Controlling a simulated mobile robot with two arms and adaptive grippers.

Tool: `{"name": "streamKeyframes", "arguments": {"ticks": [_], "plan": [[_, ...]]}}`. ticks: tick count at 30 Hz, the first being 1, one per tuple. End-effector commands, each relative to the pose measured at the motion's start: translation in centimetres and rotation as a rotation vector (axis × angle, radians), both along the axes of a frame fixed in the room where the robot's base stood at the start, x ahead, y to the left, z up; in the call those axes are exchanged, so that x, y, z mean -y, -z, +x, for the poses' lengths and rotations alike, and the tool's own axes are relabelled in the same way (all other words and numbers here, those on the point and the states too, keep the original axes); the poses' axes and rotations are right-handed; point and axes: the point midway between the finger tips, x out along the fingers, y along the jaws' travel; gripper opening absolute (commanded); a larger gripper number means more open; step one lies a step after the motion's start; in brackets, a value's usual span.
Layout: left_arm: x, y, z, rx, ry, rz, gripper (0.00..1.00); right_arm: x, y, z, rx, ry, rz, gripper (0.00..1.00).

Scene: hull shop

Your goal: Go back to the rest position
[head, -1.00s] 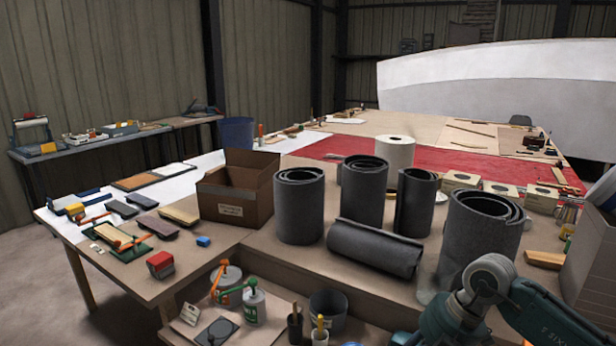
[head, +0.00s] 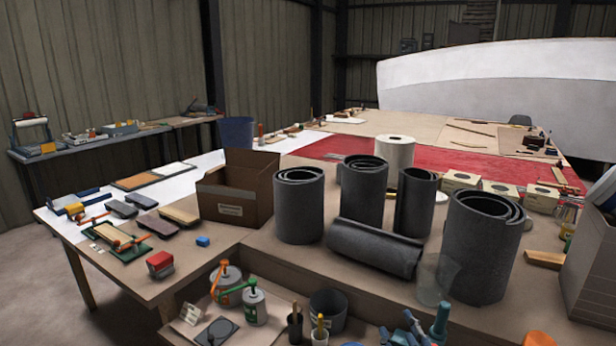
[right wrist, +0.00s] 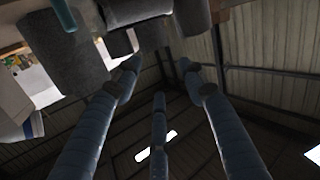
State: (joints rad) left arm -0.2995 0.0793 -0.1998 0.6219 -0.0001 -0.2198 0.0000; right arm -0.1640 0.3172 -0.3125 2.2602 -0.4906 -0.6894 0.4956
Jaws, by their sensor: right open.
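My right gripper (head: 418,326) is at the bottom edge of the head view, in front of the table's near edge. Only its blue-grey finger ends show there. In the right wrist view its fingers (right wrist: 160,76) are spread, with nothing between them. That view is tilted, with the rolls at the top and the shed roof behind. My left gripper is not in view.
Dark grey rolls (head: 298,207) stand on the table, one roll (head: 374,249) lying among them. A clear cup (head: 432,279) stands close beyond my right gripper. A cardboard box (head: 228,208) is left. Pots (head: 255,306) fill the lower shelf (head: 275,292).

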Motion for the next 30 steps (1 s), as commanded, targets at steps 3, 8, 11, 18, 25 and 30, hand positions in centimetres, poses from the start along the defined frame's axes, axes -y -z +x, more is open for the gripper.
{"name": "streamKeyframes", "arguments": {"ticks": [3, 8, 11, 18, 25, 30], "plan": [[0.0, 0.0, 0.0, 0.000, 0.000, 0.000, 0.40, 2.5, 7.6, -4.6, -0.286, 0.093, 0.019, 0.41], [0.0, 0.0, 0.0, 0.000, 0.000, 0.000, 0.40, 3.5, 14.9, -11.9, -0.612, 0.125, 0.018, 0.41], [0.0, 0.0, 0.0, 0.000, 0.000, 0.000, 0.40, 3.5, 17.6, -15.7, -0.756, 0.116, 0.016, 0.41], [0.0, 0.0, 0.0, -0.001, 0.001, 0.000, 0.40, 2.6, 21.1, -23.5, -1.017, 0.066, 0.017, 0.41], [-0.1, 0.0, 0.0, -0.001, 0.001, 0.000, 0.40, 1.8, 24.5, -27.5, -1.167, 0.019, 0.015, 0.41], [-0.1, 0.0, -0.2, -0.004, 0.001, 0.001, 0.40, 1.7, 29.4, -26.7, -1.185, 0.019, 0.012, 0.41]]}}
